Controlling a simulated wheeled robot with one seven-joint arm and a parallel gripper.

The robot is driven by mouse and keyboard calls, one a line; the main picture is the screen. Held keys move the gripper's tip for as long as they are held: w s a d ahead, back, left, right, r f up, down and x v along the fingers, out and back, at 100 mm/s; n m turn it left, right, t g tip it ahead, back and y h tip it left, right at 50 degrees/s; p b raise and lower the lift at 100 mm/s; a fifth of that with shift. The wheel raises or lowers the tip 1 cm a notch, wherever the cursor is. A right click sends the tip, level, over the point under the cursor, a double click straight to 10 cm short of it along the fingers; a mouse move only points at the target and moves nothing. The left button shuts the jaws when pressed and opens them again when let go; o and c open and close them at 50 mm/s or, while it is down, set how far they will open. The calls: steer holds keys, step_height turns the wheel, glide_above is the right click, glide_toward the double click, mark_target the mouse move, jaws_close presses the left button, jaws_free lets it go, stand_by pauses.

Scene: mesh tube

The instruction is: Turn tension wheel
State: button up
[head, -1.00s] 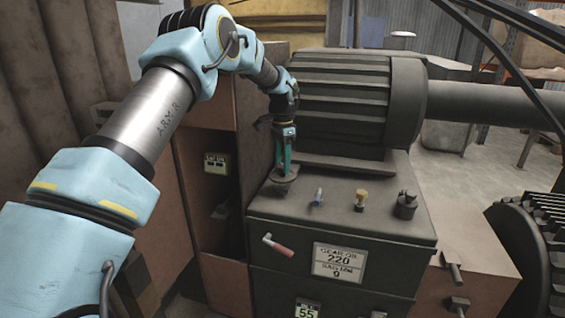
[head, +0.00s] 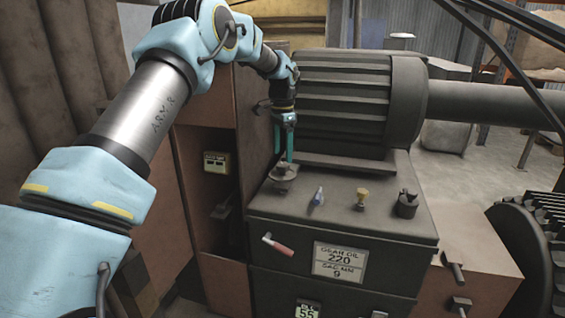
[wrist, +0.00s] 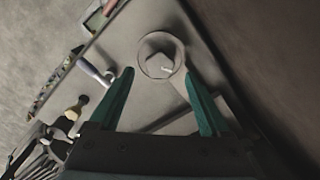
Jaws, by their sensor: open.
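The tension wheel appears to be the small round grey knob (head: 283,178) at the back left corner of the machine's top. In the wrist view it is a pale round disc (wrist: 160,43) with a square centre and a white mark. My gripper (head: 286,159) is above it, pointing down, with green fingers. In the wrist view my gripper (wrist: 160,76) is open and empty, its fingertips apart, with the disc just beyond them. I cannot tell how large the gap to the wheel is.
A blue-handled valve (head: 317,197), a yellow knob (head: 362,198) and a dark cap (head: 407,204) stand to the right on the machine's top. A large ribbed motor (head: 345,105) stands close behind. A red-handled lever (head: 278,245) is on the front.

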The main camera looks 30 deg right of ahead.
mark_target(283, 164)
step_height(283, 164, up, 7)
steer(key=b, duration=0.1)
steer(key=shift+s, duration=0.1)
stand_by(0.6)
